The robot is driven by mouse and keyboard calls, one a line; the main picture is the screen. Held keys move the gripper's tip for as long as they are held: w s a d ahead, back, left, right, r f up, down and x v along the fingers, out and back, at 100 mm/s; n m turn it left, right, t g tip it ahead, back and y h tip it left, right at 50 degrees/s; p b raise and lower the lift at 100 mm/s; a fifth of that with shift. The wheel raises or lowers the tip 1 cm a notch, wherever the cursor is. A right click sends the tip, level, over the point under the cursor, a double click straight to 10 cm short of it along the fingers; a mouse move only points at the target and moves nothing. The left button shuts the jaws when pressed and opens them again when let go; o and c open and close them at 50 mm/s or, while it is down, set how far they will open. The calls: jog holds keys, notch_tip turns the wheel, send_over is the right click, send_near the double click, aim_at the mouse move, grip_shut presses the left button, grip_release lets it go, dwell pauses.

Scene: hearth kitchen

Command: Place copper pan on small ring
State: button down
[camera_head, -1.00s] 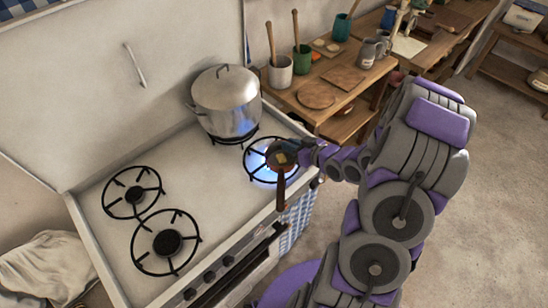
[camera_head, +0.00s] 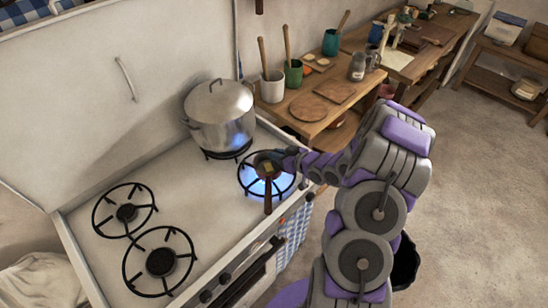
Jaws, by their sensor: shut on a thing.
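The copper pan (camera_head: 267,168) is small and dark, with a brown handle (camera_head: 267,198) pointing toward the stove's front edge. A small yellowish piece shows at its middle. It is over the lit front-right ring (camera_head: 246,186), with blue flame around it; I cannot tell whether it touches the grate. My gripper (camera_head: 270,159) reaches in from the right and is shut at the pan; the exact grip is too small to make out. The unlit back-left ring (camera_head: 127,213) looks smaller than the unlit front-left ring (camera_head: 160,263).
A lidded steel pot (camera_head: 219,112) stands on the lit back-right ring, close behind the pan. A wooden bench (camera_head: 312,125) with utensil pots and round and square boards stands behind my arm. A checked cloth (camera_head: 292,240) hangs at the stove front. The stove's middle is clear.

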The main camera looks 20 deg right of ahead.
jog(key=shift+w+d+f+b, duration=0.1)
jog(key=shift+w+f+b, duration=0.3)
jog(key=shift+w+f, duration=0.5)
jog(key=shift+w+d+f+b, duration=0.1)
jog(key=shift+w+f+b, duration=0.45)
jog(key=shift+f, duration=0.55)
jog(key=c, duration=1.1)
grip_release()
jog(key=shift+w, duration=0.1)
jog(key=shift+o, duration=0.2)
